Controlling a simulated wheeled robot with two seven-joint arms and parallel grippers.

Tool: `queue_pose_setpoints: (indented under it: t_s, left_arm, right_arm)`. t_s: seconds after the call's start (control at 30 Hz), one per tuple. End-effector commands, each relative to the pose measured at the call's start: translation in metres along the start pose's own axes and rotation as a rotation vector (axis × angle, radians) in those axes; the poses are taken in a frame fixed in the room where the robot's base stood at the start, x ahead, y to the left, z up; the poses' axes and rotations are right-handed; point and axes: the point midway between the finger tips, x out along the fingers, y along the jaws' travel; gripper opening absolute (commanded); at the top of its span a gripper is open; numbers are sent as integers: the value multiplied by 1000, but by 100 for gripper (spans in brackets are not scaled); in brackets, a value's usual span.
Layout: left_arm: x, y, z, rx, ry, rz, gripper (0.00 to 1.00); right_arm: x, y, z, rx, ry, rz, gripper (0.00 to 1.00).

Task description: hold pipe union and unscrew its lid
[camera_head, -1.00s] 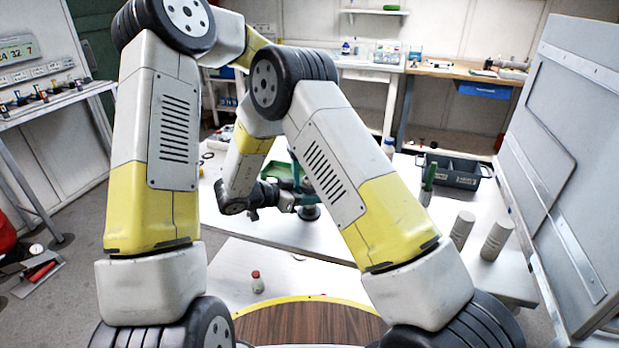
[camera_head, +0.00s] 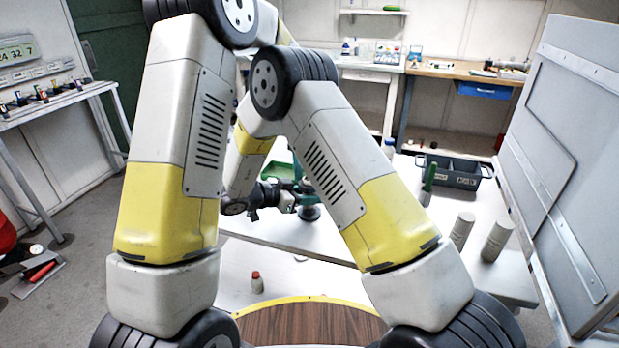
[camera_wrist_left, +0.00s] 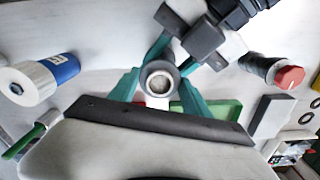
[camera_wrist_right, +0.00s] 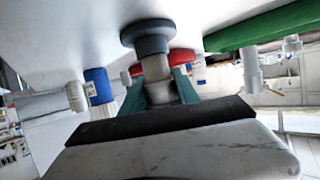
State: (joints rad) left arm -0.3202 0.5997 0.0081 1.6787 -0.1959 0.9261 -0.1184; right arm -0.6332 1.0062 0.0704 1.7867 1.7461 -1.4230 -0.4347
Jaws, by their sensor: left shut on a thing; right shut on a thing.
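The pipe union (camera_head: 310,213) stands on the white table in the head view, mostly hidden behind my arms. In the right wrist view its wide dark disc (camera_wrist_right: 148,38) is against the table, with a grey body (camera_wrist_right: 157,68) rising from it. My right gripper (camera_wrist_right: 161,88) is shut on that body with teal fingers. In the left wrist view I look down on the round grey lid (camera_wrist_left: 158,83). My left gripper (camera_wrist_left: 157,74) is shut on the lid; my right gripper's fingers reach in from the upper right.
A green tray (camera_wrist_left: 222,112) lies close by. A blue-labelled bottle (camera_wrist_left: 45,77) and a red-capped container (camera_wrist_left: 285,75) stand on either side. A grey bin (camera_head: 452,172) and two grey cylinders (camera_head: 498,238) are at the right of the table.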

Motion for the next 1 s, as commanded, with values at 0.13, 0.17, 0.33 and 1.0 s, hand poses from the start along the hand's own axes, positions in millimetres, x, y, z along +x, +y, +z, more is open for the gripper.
queue_pose_setpoints:
  t_s: [0.13,0.17,0.33,1.0]
  left_arm:
    - [-1,0,-1,-42,3,-1,7]
    - [-1,0,-1,-42,4,-1,7]
    - [-1,0,-1,-39,4,-1,7]
    - [-30,-1,-1,-37,4,-1,77]
  right_arm:
    - [0,0,0,1,0,0,0]
    - [0,0,0,1,0,0,0]
    - [0,0,0,1,0,0,0]
    - [0,0,0,1,1,0,0]
